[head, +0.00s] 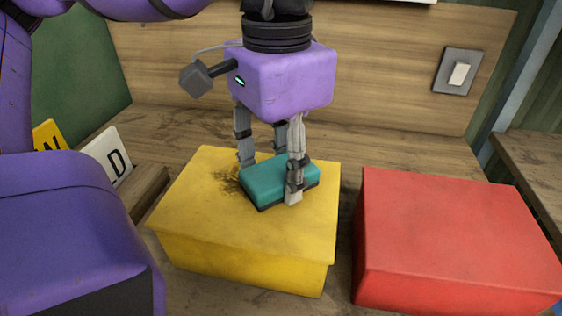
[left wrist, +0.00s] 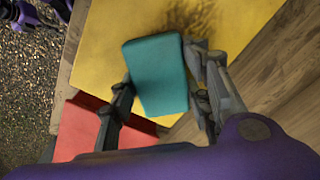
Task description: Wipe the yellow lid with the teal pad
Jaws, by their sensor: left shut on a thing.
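The yellow lid (head: 190,215) is the top of a yellow box in the middle of the head view. A dark brown smudge (head: 229,181) marks it just left of the teal pad (head: 270,183). My left gripper (head: 272,178) points down from above and is shut on the pad, with fingers on either side of it. The pad lies flat at the lid's surface; exact contact is hard to tell. In the left wrist view the pad (left wrist: 157,75) sits between the fingers, and the smudge (left wrist: 200,18) shows beyond it. My right gripper is not in view.
A red box (head: 455,235) stands right of the yellow one, with a narrow gap between. Letter blocks (head: 108,157) and a wooden block (head: 148,187) are at the left. A wooden panel with a switch (head: 460,73) rises behind.

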